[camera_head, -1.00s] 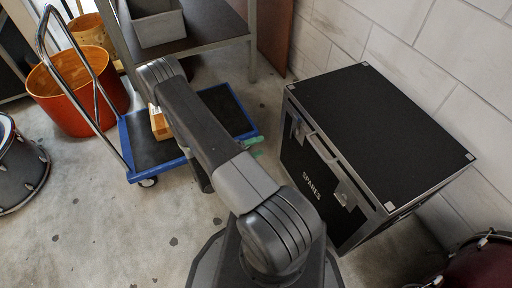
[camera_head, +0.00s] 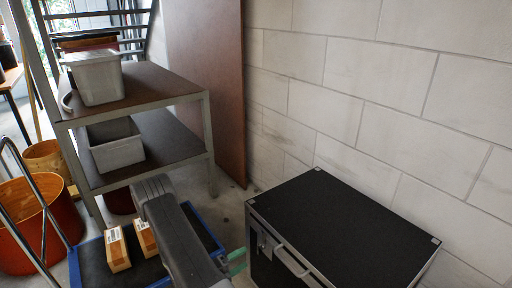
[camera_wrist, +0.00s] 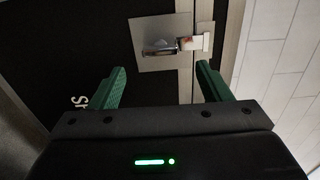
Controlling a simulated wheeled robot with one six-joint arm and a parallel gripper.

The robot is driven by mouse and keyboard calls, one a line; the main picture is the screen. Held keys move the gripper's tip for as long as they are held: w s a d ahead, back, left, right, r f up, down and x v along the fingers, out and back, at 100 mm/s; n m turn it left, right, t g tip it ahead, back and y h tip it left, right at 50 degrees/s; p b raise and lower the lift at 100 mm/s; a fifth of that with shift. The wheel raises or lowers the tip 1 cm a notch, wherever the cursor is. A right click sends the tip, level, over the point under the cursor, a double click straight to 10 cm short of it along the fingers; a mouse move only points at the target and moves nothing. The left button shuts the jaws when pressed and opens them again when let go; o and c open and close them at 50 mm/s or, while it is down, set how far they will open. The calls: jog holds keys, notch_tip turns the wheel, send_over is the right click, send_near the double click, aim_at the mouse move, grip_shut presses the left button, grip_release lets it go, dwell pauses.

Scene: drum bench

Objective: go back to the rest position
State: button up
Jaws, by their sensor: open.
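My gripper (camera_wrist: 160,90) is open and empty in the wrist view, its two green fingers spread apart. Beyond the fingers is the front of the black case (camera_wrist: 60,50), with a metal latch (camera_wrist: 175,45) near its lid edge. I cannot tell the exact gap between the fingers and the case. In the head view a green fingertip shows at the left of the black case (camera_head: 340,225), and the rest of the gripper is hidden behind my arm.
A blue-edged trolley (camera_head: 90,262) carries two small cardboard boxes (camera_head: 117,250) beside my arm. A metal shelf (camera_head: 165,90) holds grey bins (camera_head: 97,77). An orange drum shell (camera_head: 25,235) stands at left. A block wall (camera_head: 380,70) rises behind the case.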

aim_at(258, 250)
jog(key=x, duration=0.7)
jog(key=shift+b, duration=0.45)
jog(key=shift+a, duration=0.1)
jog(key=p+v, duration=0.2)
jog(key=v, duration=1.1)
jog(key=b+x, duration=0.2)
jog(key=x, duration=1.1)
jog(key=shift+d, duration=0.3)
jog(key=shift+a+m+b, duration=0.2)
jog(key=shift+m+b, duration=1.95)
jog(key=shift+m, duration=4.35)
